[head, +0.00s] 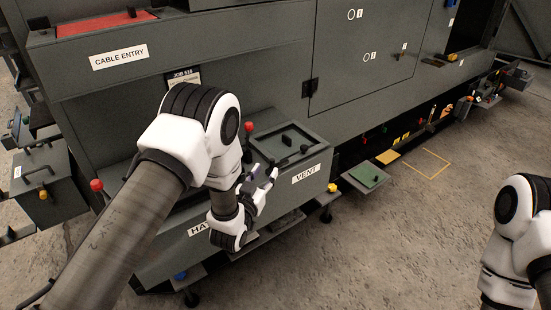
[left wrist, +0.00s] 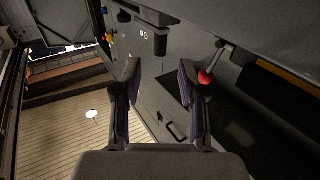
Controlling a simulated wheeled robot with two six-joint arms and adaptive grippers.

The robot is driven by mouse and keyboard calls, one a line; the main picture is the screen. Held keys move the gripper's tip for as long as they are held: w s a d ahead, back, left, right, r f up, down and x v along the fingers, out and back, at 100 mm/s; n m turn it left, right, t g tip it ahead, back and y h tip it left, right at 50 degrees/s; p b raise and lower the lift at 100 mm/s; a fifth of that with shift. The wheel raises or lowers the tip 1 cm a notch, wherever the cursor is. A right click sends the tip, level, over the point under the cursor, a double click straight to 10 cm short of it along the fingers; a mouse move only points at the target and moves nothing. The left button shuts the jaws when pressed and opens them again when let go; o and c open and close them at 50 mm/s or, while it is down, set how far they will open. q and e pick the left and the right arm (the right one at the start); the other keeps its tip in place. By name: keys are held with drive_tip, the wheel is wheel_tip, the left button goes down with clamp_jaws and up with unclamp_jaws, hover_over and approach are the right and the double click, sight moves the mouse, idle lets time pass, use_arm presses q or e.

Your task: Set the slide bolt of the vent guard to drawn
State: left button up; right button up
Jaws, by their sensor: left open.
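The vent guard (head: 285,141) is a dark panel with a small black handle, set in the top of the grey housing labelled VENT (head: 306,174). A small dark fitting (head: 304,149) sits at its near right edge; I cannot tell whether it is the slide bolt or how it is set. My left gripper (head: 270,175) is open and empty, just in front of the housing and left of the VENT label. Its two fingers also show apart in the left wrist view (left wrist: 158,80), with nothing between them. My right arm shows at the right edge, its gripper out of view.
A red-knobbed lever (head: 249,128) stands by the guard's left corner; a red knob on a lever (left wrist: 205,78) shows beside a finger in the left wrist view. A yellow knob (head: 332,188) and a green plate (head: 368,176) lie to the right. Floor is clear in front.

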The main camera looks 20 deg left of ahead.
sight(271, 163)
use_arm(q)
drive_tip(key=w, duration=0.6)
drive_tip(key=shift+w+d+f, duration=0.15)
drive_tip(key=shift+d+f, duration=0.1)
drive_tip(key=shift+r, duration=0.1)
clamp_jaws()
drive_tip(key=shift+s+a+p, duration=0.3)
drive_tip(key=shift+s+a, duration=0.45)
drive_tip(key=shift+s, duration=0.2)
drive_tip(key=shift+s+a+p, duration=0.25)
drive_tip(key=shift+s+a, duration=0.5)
drive_tip(key=shift+s, duration=0.2)
